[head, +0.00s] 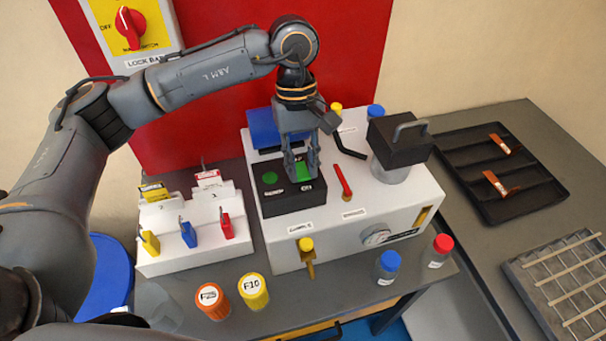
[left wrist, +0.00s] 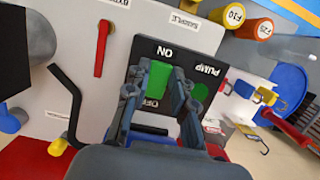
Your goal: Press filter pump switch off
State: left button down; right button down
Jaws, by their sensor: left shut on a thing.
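The pump switch (head: 305,170) is a green rocker on a black panel (head: 292,199) on top of the white machine. In the left wrist view the green rocker (left wrist: 160,79) lies between the labels ON and OFF, beside the word PUMP. My left gripper (head: 301,172) points down at the panel. In the left wrist view its fingers (left wrist: 156,92) are on either side of the rocker, shut on it. The fingers hide part of the rocker and of the OFF label. A round green lamp (head: 269,178) is lit beside it. My right gripper is not in view.
A red lever (head: 343,181) and a black bent handle (head: 347,145) stand right of the panel. A lidded pot (head: 397,145) is further right. A white padlock rack (head: 196,235) stands left. Several capped bottles, including an orange one (head: 212,300), line the front.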

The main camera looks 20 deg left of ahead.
aim_at(297, 163)
pick_arm(q)
jog(key=shift+w+f, duration=0.1)
jog(key=shift+f, duration=0.05)
jog(key=shift+r+g+h, duration=0.2)
jog(key=shift+g+h, duration=0.1)
jog(key=shift+g, duration=0.1)
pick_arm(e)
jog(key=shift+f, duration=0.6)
pick_arm(q)
jog(key=c, duration=1.1)
grip_release()
jog(key=shift+a, duration=0.1)
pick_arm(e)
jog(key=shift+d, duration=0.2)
pick_arm(q)
jog(key=shift+r, duration=0.1)
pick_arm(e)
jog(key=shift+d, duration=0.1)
pick_arm(q)
jog(key=v, duration=1.1)
jog(key=shift+w+r, duration=0.15)
jog(key=shift+r, duration=0.25)
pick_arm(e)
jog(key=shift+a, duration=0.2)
